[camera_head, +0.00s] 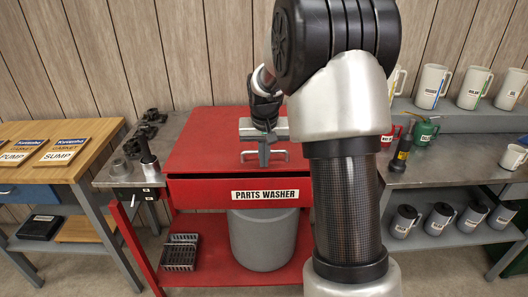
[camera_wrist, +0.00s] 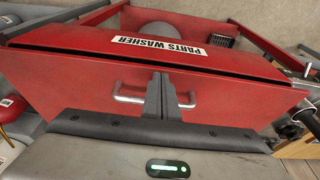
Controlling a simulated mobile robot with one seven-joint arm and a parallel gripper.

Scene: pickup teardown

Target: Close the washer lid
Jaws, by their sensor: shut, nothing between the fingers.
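The washer is a red box labelled PARTS WASHER (camera_head: 264,195). Its red lid (camera_head: 215,150) lies down over the top in the head view. The lid also fills the middle of the wrist view (camera_wrist: 70,85), with a thin dark line along its front edge. A metal bar handle (camera_wrist: 127,98) is on the lid, partly hidden behind my fingers. My gripper (camera_head: 264,160) is shut and empty, over the lid at the handle. In the wrist view its fingertips (camera_wrist: 161,76) cross in front of the handle; I cannot tell whether they touch it.
A wooden bench with signs (camera_head: 60,150) stands at the left. A grey workbench (camera_head: 450,165) with mugs and an oil can stands at the right. A black basket (camera_head: 180,252) and a grey bucket (camera_head: 262,240) are on the washer's lower shelf. My arm hides the washer's right side.

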